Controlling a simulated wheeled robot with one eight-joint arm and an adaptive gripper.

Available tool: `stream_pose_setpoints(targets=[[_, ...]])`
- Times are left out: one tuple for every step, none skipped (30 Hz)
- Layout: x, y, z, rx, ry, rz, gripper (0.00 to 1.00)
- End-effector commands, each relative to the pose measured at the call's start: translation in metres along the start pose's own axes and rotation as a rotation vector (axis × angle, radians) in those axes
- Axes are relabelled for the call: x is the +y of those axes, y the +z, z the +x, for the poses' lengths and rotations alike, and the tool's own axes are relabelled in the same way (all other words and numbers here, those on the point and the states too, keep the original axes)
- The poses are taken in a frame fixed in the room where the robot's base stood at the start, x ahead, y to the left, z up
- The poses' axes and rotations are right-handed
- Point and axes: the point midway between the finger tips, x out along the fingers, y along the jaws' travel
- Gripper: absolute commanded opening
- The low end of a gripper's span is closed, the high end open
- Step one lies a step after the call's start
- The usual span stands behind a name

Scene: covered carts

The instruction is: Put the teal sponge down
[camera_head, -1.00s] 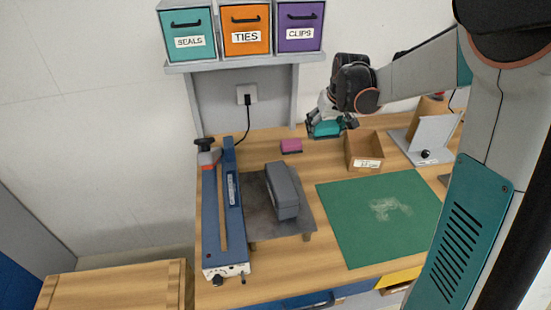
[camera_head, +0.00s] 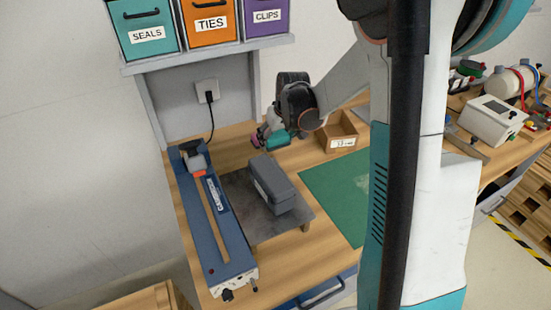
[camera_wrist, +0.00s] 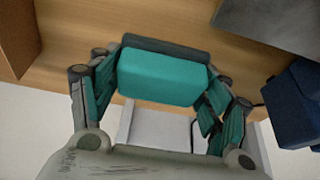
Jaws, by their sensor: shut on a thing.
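The teal sponge (camera_head: 278,141) is a teal block with a dark grey layer along one face. My gripper (camera_head: 277,134) is shut on it at the back of the wooden bench. In the wrist view the sponge (camera_wrist: 160,78) sits across between the fingers of my gripper (camera_wrist: 158,85), gripped at its two ends. I cannot tell for sure whether its underside touches the bench top.
A cardboard box (camera_head: 341,142) stands right of the sponge. A grey case (camera_head: 272,184) on a dark plate and a blue long tool (camera_head: 212,222) stand nearer. The green mat (camera_head: 332,190) is bare where visible. Labelled bins (camera_head: 210,24) sit on the shelf above.

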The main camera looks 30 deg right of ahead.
Motion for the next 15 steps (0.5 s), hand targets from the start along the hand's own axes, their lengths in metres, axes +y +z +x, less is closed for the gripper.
stream_pose_setpoints(targets=[[0.0, 0.004, 0.012, 0.0, 0.0, 0.0, 0.36], [0.0, 0.006, 0.016, 0.0, 0.0, 0.0, 0.36], [0.0, 0.008, 0.021, 0.0, 0.0, 0.0, 0.36], [0.0, 0.009, 0.024, 0.0, 0.0, 0.0, 0.36], [0.0, 0.01, 0.026, 0.0, 0.0, 0.0, 0.36], [0.0, 0.011, 0.028, 0.0, 0.0, 0.0, 0.36], [0.0, 0.011, 0.029, 0.0, 0.0, 0.0, 0.36], [0.0, 0.012, 0.03, 0.0, 0.0, 0.0, 0.36], [0.0, 0.013, 0.031, 0.0, 0.0, 0.0, 0.36], [0.0, 0.013, 0.033, 0.0, 0.0, 0.0, 0.36], [0.0, 0.015, 0.035, 0.0, 0.0, 0.0, 0.36], [0.0, 0.016, 0.039, 0.0, 0.0, 0.0, 0.36], [0.0, 0.018, 0.043, 0.0, 0.0, 0.0, 0.36], [0.0, 0.019, 0.048, 0.0, 0.0, 0.0, 0.36], [0.0, 0.022, 0.054, 0.0, 0.0, 0.0, 0.36]])
